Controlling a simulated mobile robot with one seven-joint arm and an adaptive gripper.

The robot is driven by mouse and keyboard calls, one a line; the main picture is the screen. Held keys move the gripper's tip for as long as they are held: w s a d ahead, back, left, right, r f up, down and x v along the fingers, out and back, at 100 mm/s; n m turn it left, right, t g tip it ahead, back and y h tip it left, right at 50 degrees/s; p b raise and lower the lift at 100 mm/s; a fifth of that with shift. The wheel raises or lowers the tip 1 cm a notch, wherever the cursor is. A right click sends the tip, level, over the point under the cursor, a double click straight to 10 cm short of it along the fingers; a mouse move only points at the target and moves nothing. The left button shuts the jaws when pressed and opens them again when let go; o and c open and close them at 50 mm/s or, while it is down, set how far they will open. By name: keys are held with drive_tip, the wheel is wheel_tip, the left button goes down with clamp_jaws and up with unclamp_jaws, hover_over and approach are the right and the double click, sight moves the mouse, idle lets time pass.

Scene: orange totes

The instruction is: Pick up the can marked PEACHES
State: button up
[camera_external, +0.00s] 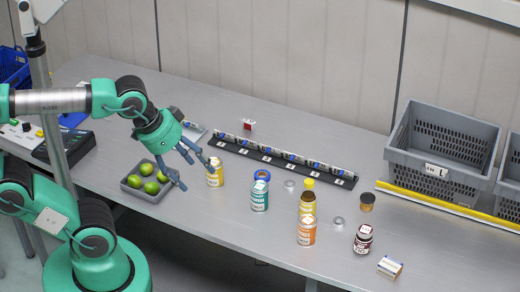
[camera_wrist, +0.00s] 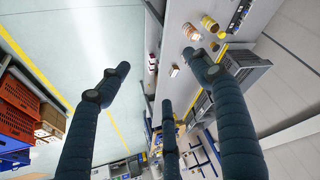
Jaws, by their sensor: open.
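Several labelled cans stand upright on the grey bench, and their lettering is too small to read, so I cannot confirm which says PEACHES. An orange-and-white can (camera_external: 306,232) stands at the front middle, a teal can (camera_external: 259,196) left of it, and a yellow can (camera_external: 215,175) further left. My gripper (camera_external: 197,174) is open and empty, fingers spread, close to the yellow can; whether it touches it I cannot tell. In the wrist view my gripper (camera_wrist: 157,76) shows spread fingers with nothing between them. A pale orange can (camera_wrist: 190,33) is at the top there.
A grey tray of green limes (camera_external: 130,185) sits left of the yellow can. A yellow-capped bottle (camera_external: 308,198) stands directly behind the orange can. A dark jar (camera_external: 363,239) and small box (camera_external: 390,267) are to the right. A black rack (camera_external: 280,160) and grey crate (camera_external: 410,165) lie behind.

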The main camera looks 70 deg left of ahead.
idle(0.3)
drive_tip(key=shift+o, duration=0.9)
drive_tip(key=shift+w, duration=0.1)
drive_tip(key=w+d+f+n+t+b, duration=0.1)
drive_tip(key=w+f+t, duration=0.1)
drive_tip(key=w+f, duration=0.85)
drive_tip(key=w+d+f+n+t, duration=0.1)
drive_tip(key=w+d+f+t, duration=0.1)
drive_tip(key=w+f, duration=0.85)
drive_tip(key=w+a+f+n+t+y, duration=0.1)
drive_tip(key=a+f, duration=0.3)
drive_tip(key=f, duration=0.4)
drive_tip(key=w+a+f+t+y+b, duration=0.1)
drive_tip(key=a+f+t+y, duration=0.1)
drive_tip(key=f, duration=0.7)
drive_tip(key=shift+w+a+f+n+y, duration=0.15)
drive_tip(key=shift+w+a+n+y, duration=0.25)
drive_tip(key=shift+a+y, duration=0.4)
